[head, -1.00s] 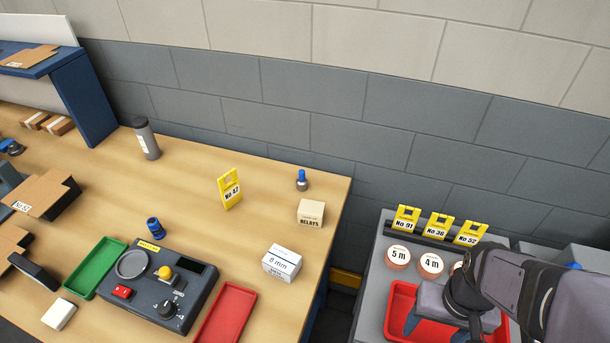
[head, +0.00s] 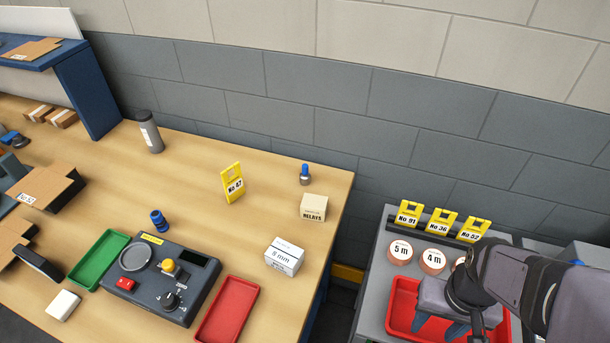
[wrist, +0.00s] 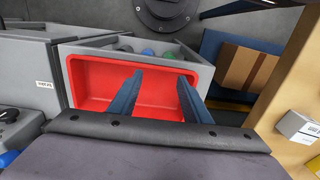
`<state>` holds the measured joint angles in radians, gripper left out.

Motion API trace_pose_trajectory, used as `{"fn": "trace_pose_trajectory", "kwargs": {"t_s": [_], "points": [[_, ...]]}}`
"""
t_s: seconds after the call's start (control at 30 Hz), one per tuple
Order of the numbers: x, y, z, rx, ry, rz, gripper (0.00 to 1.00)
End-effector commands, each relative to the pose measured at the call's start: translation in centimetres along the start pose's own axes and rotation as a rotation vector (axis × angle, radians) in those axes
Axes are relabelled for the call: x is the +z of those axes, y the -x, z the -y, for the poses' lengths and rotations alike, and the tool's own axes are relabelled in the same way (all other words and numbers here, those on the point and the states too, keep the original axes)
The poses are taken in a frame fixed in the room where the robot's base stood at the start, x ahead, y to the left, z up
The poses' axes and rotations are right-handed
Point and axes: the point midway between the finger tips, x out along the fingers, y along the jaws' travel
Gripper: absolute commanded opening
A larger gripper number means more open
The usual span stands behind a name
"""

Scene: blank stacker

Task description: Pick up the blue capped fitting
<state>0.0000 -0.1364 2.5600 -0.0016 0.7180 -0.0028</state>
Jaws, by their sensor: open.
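A small fitting with a blue cap and a metallic base (head: 305,175) stands upright near the back right of the wooden bench in the head view. Another small blue piece (head: 158,221), blue all over with a darker band, stands behind the control box. My gripper (wrist: 158,82) is open and empty, with its two dark blue fingers apart over a red tray (wrist: 92,85) in the wrist view. In the head view my gripper (head: 438,325) is low at the right, over the side unit, well apart from both blue pieces. I cannot make out either fitting clearly in the wrist view.
A yellow No 47 sign (head: 232,184), a relays box (head: 313,207) and a white mm box (head: 284,258) stand around the capped fitting. A control box (head: 205,283) sits between green (head: 91,270) and red (head: 240,295) trays. A gap separates bench and side unit (head: 370,285).

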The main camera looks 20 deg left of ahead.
Motion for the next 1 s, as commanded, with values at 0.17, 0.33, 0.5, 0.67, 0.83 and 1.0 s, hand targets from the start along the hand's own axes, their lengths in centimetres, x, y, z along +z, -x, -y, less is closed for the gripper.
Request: {"fn": "trace_pose_trajectory", "kwargs": {"t_s": [0.17, 0.33, 0.5, 0.67, 0.83, 1.0], "points": [[0.0, 0.0, 0.0, 0.000, 0.000, 0.000, 0.36], [-0.1, 0.0, 0.0, 0.003, 0.010, 0.001, 0.36], [-1.3, -0.3, -0.2, 0.059, 0.162, 0.007, 0.36], [-5.0, -0.7, -0.3, 0.202, 0.535, 0.019, 0.36], [-12.1, -0.7, 2.0, 0.447, 1.103, 0.029, 0.36], [-20.0, -0.2, 8.6, 0.755, 1.671, 0.031, 0.36]]}}
